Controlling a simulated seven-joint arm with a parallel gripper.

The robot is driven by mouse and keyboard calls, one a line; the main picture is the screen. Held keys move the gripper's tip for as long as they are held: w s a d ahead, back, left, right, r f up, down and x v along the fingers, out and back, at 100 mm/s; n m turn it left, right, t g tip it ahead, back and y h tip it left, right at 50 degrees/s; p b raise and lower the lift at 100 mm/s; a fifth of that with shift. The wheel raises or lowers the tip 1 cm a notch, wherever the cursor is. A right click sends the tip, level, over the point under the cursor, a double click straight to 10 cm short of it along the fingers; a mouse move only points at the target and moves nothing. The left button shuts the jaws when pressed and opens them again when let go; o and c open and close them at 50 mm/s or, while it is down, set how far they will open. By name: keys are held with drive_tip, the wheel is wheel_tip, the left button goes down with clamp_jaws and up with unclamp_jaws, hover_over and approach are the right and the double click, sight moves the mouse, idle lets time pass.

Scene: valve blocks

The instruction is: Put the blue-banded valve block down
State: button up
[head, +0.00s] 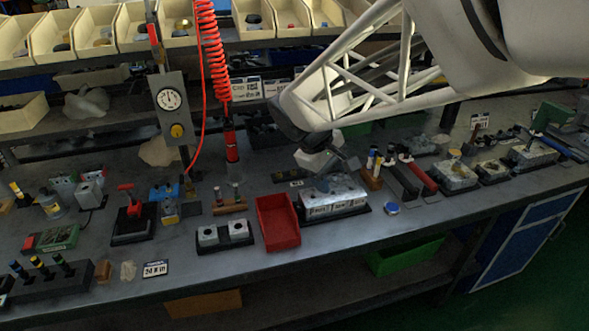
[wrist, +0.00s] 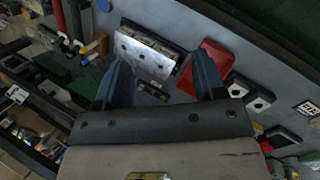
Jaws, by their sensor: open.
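A row of silver valve blocks (head: 335,197) sits in a dark tray just right of the red bin. The same row shows in the wrist view (wrist: 146,52) beyond my fingertips. I cannot make out a blue band on any of them. My gripper (head: 345,166) hangs just above and behind this row in the head view. In the wrist view my gripper (wrist: 161,62) has its two blue-grey fingers wide apart, with nothing held between them. The arm and gripper body hide part of the bench behind the row.
A red bin (head: 277,222) stands left of the row, with a two-hole block (head: 224,236) beyond it. More silver blocks (head: 455,176) stand to the right. A wooden holder with bottles (head: 373,172) is close by on the right. The front strip of bench is mostly clear.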

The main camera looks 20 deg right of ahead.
drive_tip(key=s+a+r+m+t+y, duration=0.1)
drive_tip(key=s+a+m+y, duration=0.1)
drive_tip(key=s, duration=0.6)
drive_tip(key=s+a+r+m+t+y, duration=0.1)
drive_tip(key=s+a+m+y, duration=0.1)
drive_tip(key=s, duration=0.6)
drive_tip(key=shift+s+a+r+m+t+y, duration=0.3)
drive_tip(key=shift+s+a+m+t, duration=0.1)
drive_tip(key=shift+a+m, duration=0.5)
drive_tip(key=shift+d, duration=0.1)
drive_tip(key=o, duration=0.7)
